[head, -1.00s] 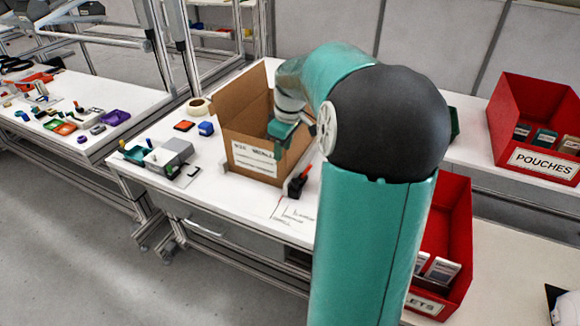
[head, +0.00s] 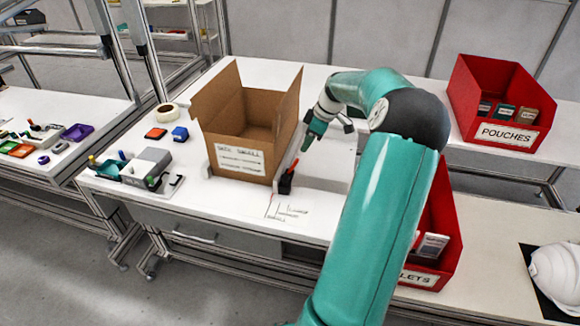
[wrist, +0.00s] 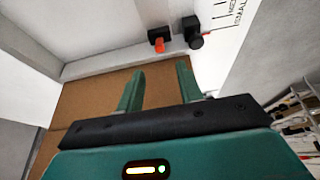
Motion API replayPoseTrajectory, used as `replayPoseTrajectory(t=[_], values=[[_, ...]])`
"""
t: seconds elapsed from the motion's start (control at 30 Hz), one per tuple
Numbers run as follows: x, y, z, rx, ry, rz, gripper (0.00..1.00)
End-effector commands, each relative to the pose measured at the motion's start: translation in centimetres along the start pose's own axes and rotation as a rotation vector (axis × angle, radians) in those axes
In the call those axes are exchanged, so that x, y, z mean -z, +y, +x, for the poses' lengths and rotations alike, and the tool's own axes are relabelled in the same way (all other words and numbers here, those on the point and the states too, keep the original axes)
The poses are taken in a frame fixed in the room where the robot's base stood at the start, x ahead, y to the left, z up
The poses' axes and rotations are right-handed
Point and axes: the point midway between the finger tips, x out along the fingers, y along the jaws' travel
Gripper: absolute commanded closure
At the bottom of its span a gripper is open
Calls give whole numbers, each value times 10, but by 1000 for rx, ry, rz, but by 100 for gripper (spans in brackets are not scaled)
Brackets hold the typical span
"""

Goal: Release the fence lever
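The fence lever (head: 286,180) is a small black piece with a red part, standing at the box's front right corner on the worktable. In the wrist view, an orange-red tab (wrist: 160,46) with a black top shows beyond my fingertips, with a black knob (wrist: 194,32) just right of it. The pale fence strip (wrist: 110,62) runs to the left from them. My gripper (head: 308,143) is just right of the cardboard box (head: 240,161), above and behind the lever. Its two green fingers (wrist: 158,78) are apart, with nothing between them, and do not touch the lever.
A grey device (head: 148,165), a blue block (head: 180,133) and a tape roll (head: 167,111) lie left of the box. Red bins stand at right, one marked POUCHES (head: 508,132). A white helmet shell (head: 557,273) sits far right. The table front near the printed marks is clear.

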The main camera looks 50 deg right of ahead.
Motion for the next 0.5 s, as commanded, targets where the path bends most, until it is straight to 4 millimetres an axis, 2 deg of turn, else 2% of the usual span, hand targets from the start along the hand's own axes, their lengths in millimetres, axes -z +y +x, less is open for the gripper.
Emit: replayPoseTrajectory(t=[0.5], values=[[-1,-2,97,2,-1,2,64]])
